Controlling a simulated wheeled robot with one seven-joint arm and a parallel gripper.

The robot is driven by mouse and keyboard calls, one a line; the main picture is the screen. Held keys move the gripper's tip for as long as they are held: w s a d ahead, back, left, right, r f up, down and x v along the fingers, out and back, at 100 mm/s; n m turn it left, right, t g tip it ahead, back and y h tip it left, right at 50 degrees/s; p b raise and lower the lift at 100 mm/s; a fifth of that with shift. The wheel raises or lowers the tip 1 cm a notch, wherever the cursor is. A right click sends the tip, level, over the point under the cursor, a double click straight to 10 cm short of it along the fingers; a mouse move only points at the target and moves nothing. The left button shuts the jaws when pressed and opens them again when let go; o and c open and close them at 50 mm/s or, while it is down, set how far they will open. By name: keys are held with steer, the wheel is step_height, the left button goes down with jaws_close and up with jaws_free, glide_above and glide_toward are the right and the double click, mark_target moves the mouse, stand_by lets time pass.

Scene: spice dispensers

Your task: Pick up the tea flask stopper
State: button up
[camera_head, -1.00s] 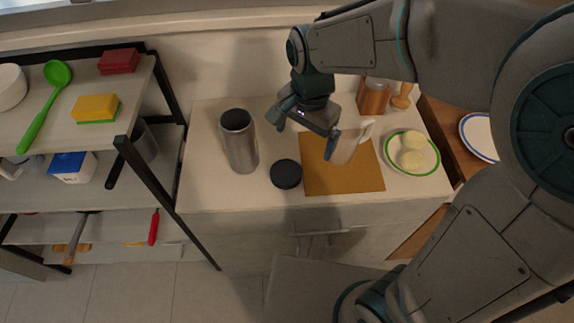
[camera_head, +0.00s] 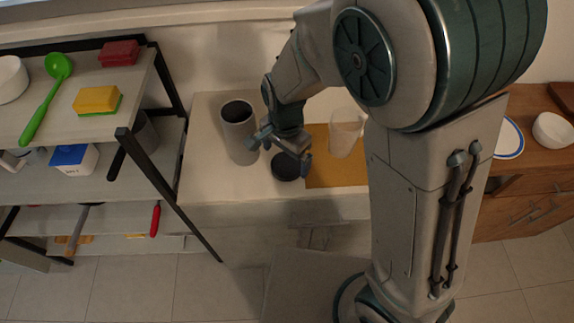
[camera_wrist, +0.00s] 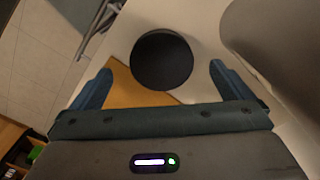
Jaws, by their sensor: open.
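The tea flask stopper, a round black disc (camera_head: 287,166), lies on the pale counter beside the flask. In the wrist view the stopper (camera_wrist: 162,60) shows ahead of my fingers, centred a little left of the middle of the gap. My gripper (camera_head: 279,150) hangs over the counter just above the stopper and hides part of it; it also shows in the wrist view (camera_wrist: 160,85). Its two fingers are apart with nothing between them. The open grey metal flask (camera_head: 238,135) stands upright left of the gripper, and the same flask fills the upper right of the wrist view (camera_wrist: 275,45).
A tan mat (camera_head: 328,178) lies right of the stopper, with a translucent jug (camera_head: 345,133) on it. A black-framed shelf (camera_head: 160,178) with kitchen items stands left of the counter. A white bowl (camera_head: 553,131) and a blue-rimmed plate (camera_head: 510,140) are at far right.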

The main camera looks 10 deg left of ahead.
mark_target(286, 164)
steer(key=shift+w+f, duration=0.15)
steer(key=shift+f, duration=0.95)
steer(key=shift+w+f, duration=0.1)
steer(key=shift+f, duration=1)
steer(key=c, duration=1.1)
steer(key=shift+o, duration=0.2)
